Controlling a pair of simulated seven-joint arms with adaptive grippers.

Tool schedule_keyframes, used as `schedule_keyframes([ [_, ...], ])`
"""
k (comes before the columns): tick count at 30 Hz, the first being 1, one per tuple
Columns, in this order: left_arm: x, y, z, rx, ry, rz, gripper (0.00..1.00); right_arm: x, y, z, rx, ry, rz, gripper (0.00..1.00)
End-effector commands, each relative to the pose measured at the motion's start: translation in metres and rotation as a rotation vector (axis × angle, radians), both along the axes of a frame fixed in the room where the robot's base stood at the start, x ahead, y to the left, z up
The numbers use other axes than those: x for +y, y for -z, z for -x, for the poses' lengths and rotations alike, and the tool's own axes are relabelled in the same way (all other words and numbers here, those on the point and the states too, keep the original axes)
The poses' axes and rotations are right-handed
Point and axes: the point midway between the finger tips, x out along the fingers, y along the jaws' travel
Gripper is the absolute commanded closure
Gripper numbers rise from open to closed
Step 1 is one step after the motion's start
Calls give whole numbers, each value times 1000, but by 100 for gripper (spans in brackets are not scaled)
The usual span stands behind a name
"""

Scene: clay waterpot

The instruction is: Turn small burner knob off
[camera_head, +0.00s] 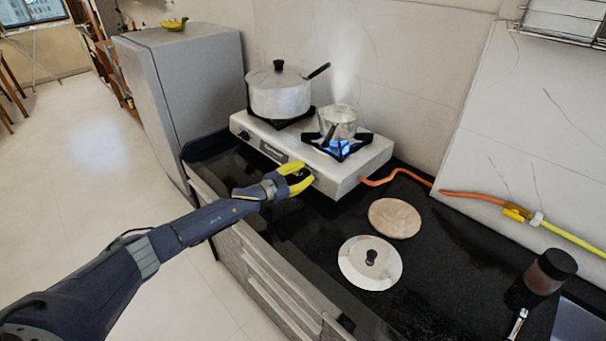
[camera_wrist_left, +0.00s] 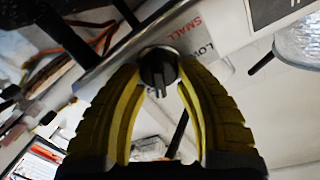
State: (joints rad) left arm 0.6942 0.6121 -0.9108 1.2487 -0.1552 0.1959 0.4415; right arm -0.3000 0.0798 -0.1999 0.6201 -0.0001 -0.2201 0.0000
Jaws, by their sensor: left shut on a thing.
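The small burner knob (camera_wrist_left: 158,68) is black and round, on the stove's front face beside the printed word SMALL. My left gripper (camera_head: 301,178) has yellow fingers and is at the right part of the stove front. In the left wrist view its fingertips (camera_wrist_left: 158,75) close around the knob from both sides. In the head view the fingers mostly cover this knob. The white two-burner stove (camera_head: 350,180) has a blue flame (camera_head: 338,149) lit at the small right burner, under a small steaming metal pot (camera_head: 338,122). My right gripper is in neither view.
A large lidded pot (camera_head: 279,97) stands on the left burner. A wooden disc (camera_head: 395,218) and a metal lid (camera_head: 366,270) lie on the black counter. An orange hose (camera_head: 400,175) runs right from the stove. A dark-lidded jar (camera_head: 548,272) is at right.

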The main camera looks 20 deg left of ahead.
Motion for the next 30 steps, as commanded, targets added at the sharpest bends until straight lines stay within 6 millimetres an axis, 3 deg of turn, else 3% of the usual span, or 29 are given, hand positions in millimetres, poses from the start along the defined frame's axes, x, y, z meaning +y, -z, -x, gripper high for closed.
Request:
schedule_keyframes([
  [30, -4, 4, 3, -437, 186, -765, 95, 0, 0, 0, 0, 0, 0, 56],
])
